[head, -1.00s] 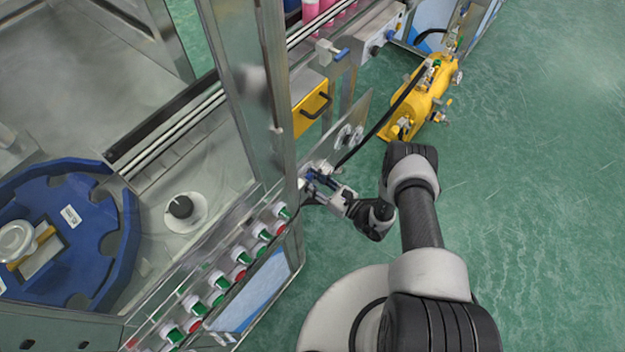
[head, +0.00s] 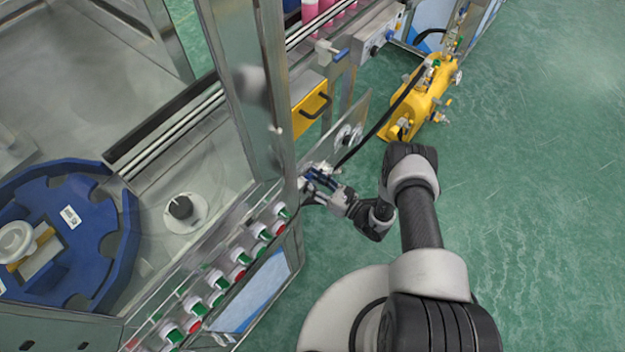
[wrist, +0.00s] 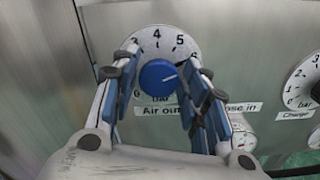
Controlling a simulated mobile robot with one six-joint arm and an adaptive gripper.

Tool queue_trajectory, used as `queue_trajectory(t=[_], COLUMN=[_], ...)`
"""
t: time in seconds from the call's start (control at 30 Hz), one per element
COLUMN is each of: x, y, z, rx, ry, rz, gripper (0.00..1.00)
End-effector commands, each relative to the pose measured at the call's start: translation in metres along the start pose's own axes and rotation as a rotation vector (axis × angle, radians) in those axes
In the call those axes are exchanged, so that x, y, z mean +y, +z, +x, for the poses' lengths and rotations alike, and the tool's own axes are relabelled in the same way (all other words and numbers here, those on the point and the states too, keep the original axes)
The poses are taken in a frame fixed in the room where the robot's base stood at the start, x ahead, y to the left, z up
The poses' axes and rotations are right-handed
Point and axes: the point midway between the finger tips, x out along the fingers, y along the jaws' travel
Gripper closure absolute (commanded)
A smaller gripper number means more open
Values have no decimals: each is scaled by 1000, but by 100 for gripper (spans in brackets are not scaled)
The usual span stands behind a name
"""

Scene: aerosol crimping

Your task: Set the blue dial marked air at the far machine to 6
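The blue dial (wrist: 158,77) sits on a round white scale with numbers including 3, 4, 5 and 6, above a label reading "Air out". My gripper (wrist: 163,82) faces the panel in the wrist view, with a blue-padded finger on each side of the dial. The fingers look apart from the knob, though contact is hard to judge. In the head view my gripper (head: 318,180) is at the steel panel, and the blue dial cannot be made out there.
Another gauge (wrist: 312,85) labelled "Charge" is at the right of the panel. A second label, partly covered, reads "...ose in". In the head view, a yellow machine (head: 424,102) stands behind on the green floor, and a dark hose (head: 378,125) runs near the panel.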

Motion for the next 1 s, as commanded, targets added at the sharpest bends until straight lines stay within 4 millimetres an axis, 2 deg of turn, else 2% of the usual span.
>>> queue_trajectory(t=[0.13, 0.43, 0.57, 1.0], x=[0, 0, -1, -1], y=[0, 0, 0, 0], z=[0, 0, -9, -96], rx=[0, -1, -1, -2], ry=[0, 0, -2, -6], rz=[0, -1, -1, 1], gripper=[46, 46, 46, 46])
